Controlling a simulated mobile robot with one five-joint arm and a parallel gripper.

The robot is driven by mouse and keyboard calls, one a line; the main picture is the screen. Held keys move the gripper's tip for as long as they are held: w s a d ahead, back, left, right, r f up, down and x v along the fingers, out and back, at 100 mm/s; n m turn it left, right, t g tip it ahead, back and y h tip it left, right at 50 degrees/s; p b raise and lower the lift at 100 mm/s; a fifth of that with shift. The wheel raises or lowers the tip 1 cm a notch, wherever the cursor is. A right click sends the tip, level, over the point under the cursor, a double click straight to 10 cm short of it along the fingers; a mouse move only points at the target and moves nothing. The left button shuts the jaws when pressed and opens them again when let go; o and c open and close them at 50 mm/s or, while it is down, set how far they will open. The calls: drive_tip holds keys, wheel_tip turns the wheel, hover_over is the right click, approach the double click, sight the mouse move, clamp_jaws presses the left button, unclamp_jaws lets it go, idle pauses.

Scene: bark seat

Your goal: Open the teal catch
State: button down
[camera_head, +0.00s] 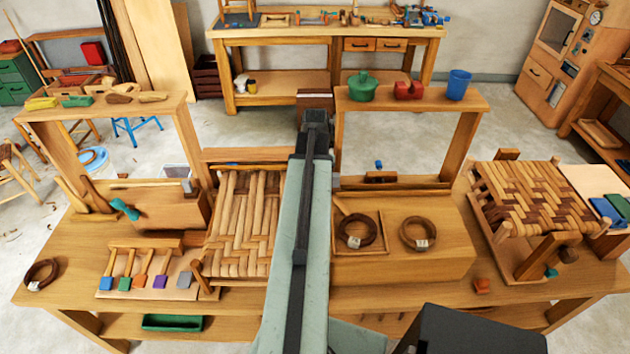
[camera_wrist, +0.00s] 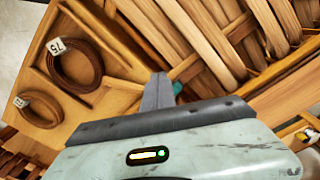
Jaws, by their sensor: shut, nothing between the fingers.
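A small teal piece (camera_wrist: 178,88) shows in the wrist view just right of my gripper's fingers, beside the woven strips; most of it is hidden and I cannot tell whether it is the catch or whether the fingers touch it. My gripper (camera_wrist: 158,80) is shut and empty, between the coil tray and the woven seat. In the head view my arm hides this spot and the fingers do not show. Other teal parts are a lever (camera_head: 125,209) on the wooden box at the left and a small piece (camera_head: 551,273) below the right-hand seat.
The woven seat (camera_head: 243,222) lies left of my arm. A tray with a bark coil (camera_head: 357,230) and another coil (camera_head: 420,233) lie right of it. A raised shelf (camera_head: 412,98) holds a green pot (camera_head: 363,87). Coloured-tipped tools (camera_head: 142,281) lie at the front left.

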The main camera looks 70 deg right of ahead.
drive_tip(key=shift+f, duration=0.1)
wheel_tip(320, 180, down, 2)
drive_tip(key=shift+f+b, duration=0.1)
drive_tip(key=shift+b, duration=1)
drive_tip(key=shift+d, duration=0.1)
drive_tip(key=shift+w+d, duration=0.25)
drive_tip(key=shift+d, duration=0.4)
drive_tip(key=shift+w+d, duration=0.25)
drive_tip(key=shift+d, duration=0.35)
drive_tip(key=shift+w+d, duration=0.25)
drive_tip(key=shift+d, duration=0.4)
drive_tip(key=shift+r, duration=0.2)
